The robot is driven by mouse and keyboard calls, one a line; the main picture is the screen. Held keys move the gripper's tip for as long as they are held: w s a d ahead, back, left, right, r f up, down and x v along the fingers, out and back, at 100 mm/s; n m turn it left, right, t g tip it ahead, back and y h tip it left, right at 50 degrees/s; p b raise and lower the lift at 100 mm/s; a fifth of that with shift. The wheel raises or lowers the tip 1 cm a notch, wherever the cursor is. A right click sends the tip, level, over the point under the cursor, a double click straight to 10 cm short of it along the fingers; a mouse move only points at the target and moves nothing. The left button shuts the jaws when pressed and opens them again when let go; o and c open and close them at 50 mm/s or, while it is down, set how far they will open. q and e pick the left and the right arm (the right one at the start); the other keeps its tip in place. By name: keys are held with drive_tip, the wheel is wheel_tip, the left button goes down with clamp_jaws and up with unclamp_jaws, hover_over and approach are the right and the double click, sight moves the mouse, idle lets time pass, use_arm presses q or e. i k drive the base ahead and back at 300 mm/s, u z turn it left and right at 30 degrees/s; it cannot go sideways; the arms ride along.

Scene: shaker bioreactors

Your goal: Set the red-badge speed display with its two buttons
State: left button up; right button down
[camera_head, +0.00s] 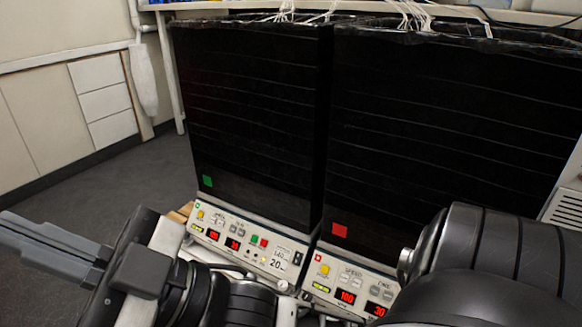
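The right-hand black unit bears a red badge (339,230) on its lower front. On the panel below it, the red-lit speed display (345,297) seems to read 100. Its two small grey speed buttons (350,281) sit just above it, under a SPEED label. My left gripper (22,236) is at the far left, well away from this panel, pointing left, with its fingers close together and nothing seen between them. My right arm (475,255) covers the lower right, beside the red-badge panel; its gripper is not in view.
A second red display (376,309), apparently 30, sits under the TIME buttons (381,292). A yellow button (324,270) is left of the speed buttons. The neighbouring unit has a green badge (207,181) and a similar panel. Dark floor (110,185) is clear at left.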

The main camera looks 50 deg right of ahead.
sight(344, 278)
drive_tip(key=i, duration=0.6)
drive_tip(key=z, duration=2.25)
drive_tip(key=i, duration=0.5)
